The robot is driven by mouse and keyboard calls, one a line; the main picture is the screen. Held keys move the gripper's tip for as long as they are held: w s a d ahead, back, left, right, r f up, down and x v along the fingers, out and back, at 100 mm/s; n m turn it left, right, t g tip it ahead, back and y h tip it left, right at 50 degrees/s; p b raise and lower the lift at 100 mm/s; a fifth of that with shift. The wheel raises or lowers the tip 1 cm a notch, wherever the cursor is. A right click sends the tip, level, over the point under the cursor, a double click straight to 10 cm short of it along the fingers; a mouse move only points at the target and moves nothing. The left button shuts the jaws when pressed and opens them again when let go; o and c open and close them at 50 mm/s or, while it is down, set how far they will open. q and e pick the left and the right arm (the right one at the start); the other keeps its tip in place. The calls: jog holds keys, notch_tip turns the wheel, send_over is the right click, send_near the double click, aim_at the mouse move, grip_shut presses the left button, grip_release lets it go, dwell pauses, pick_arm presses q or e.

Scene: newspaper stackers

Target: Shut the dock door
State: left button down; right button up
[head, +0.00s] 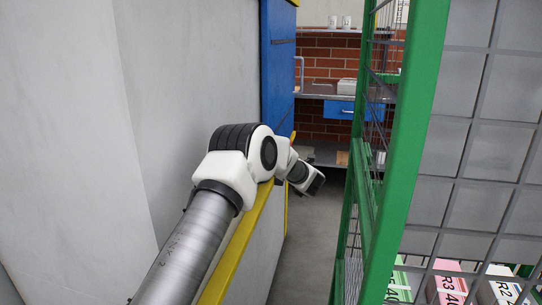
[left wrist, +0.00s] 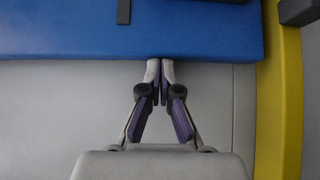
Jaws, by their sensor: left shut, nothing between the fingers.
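The blue panel (head: 278,75), which looks like the dock door, stands along the left wall past my left arm and carries a grey handle (head: 300,72). In the left wrist view the blue panel (left wrist: 200,30) spans the top, with a short dark strip (left wrist: 123,11) on it. My left gripper (left wrist: 160,64) is shut and empty, its fingertips at the panel's lower edge in that view; I cannot tell whether they touch. In the head view the gripper's fingers are hidden beyond my wrist. My right gripper is not in view.
A yellow rail (head: 240,245) runs along the grey wall (head: 190,70) beside my arm. A green-framed mesh cage (head: 408,135) stands close on the right, with labelled bundles (head: 446,290) behind it. A narrow floor strip (head: 310,240) lies between. A workbench (head: 335,97) stands at the back.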

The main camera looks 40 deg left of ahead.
pick_arm(q)
jog(key=shift+w+r, duration=0.15)
jog(key=shift+r, duration=0.45)
jog(key=v, duration=0.7)
jog(key=shift+s+d+f, duration=0.2)
jog(key=shift+d+f, duration=0.05)
jog(key=shift+f, duration=0.2)
